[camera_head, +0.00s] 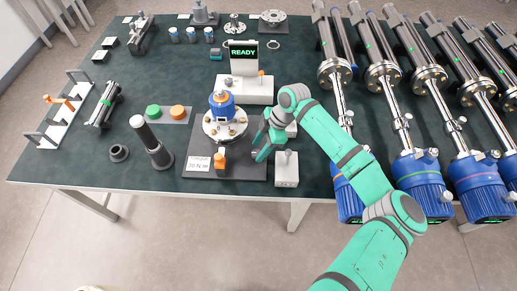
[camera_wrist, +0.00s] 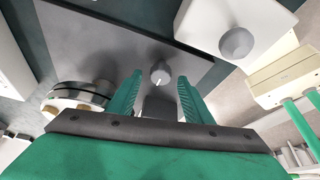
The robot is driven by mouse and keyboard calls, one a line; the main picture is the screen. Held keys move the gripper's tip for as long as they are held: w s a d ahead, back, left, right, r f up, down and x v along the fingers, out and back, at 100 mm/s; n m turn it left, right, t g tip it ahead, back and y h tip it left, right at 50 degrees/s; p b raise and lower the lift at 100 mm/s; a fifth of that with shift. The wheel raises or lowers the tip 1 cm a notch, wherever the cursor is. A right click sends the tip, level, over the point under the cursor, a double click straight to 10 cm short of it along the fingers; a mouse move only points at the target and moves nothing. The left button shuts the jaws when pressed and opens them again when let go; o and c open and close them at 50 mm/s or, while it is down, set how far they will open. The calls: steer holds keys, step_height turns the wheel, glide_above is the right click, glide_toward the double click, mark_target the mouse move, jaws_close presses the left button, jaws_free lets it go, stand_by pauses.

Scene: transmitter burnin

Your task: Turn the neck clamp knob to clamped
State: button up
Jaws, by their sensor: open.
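A small grey round knob (camera_wrist: 161,70) with a white mark sits at the dark grey base plate (camera_wrist: 105,40) in the wrist view. I take it for the neck clamp knob; my arm appears to hide it in the head view. My gripper (camera_wrist: 160,80) is open, with its green fingers either side of the knob in the picture. I see no clear contact. In the head view my gripper (camera_head: 260,151) is low over the right part of the base plate (camera_head: 240,174). The blue-topped transmitter (camera_head: 222,104) stands on its round flange (camera_head: 224,126) to the left.
A white box (camera_head: 286,170) with a grey knob on top (camera_wrist: 236,43) stands close to the right of my gripper. An orange clamp (camera_head: 220,160) is on the plate's left front. A READY display (camera_head: 243,53) stands behind. Long blue-ended transmitters (camera_head: 425,185) lie right.

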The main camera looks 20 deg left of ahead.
steer(key=shift+a+f, duration=0.2)
steer(key=shift+f, duration=0.35)
steer(key=shift+s, duration=0.1)
steer(key=shift+d, duration=0.1)
steer(key=c, duration=1.1)
steer(key=shift+o, duration=0.2)
steer(key=shift+s, duration=0.1)
